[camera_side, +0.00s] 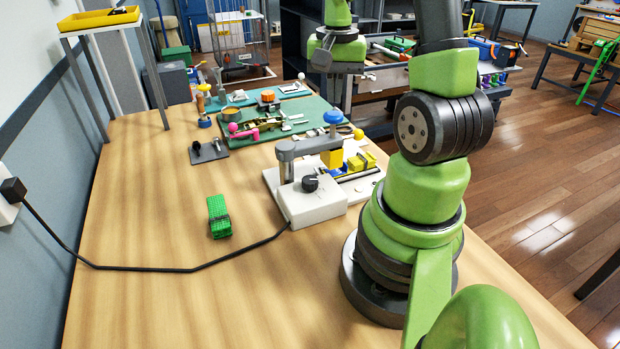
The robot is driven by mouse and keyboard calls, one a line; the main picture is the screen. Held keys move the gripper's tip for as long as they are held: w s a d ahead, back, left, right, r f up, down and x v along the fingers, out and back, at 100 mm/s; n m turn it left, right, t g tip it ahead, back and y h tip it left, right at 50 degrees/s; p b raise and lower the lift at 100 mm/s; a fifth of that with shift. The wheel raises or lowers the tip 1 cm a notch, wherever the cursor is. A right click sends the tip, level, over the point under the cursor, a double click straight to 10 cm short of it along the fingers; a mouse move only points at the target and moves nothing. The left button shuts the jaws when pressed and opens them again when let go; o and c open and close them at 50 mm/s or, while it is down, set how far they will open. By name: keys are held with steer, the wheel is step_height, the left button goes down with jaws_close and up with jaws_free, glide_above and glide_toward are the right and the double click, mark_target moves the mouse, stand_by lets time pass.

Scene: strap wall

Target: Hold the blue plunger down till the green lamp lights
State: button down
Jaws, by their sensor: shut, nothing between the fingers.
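The blue plunger (333,117) is a round knob on top of a grey press arm (312,146). A yellow block (332,158) shows under that arm. The press stands by a white box (312,200) with a black dial (310,183). My gripper (324,66) is small in this view, at the end of the green wrist, and looks shut and empty. It appears above the plunger in the picture, with a visible gap between them; their distance in depth is hard to judge. I cannot make out a lit green lamp.
A green strap bundle (219,216) lies on the table's left. A black cable (150,267) runs from the box to the wall plug. A green mat (290,112) with several small parts lies behind the press. The table's near left is clear.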

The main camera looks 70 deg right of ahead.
mark_target(334, 113)
steer(key=shift+f, duration=0.1)
steer(key=shift+f, duration=2.55)
steer(key=shift+s+f, duration=0.1)
steer(key=shift+f, duration=0.1)
stand_by(2.1)
steer(key=shift+r, duration=3.6)
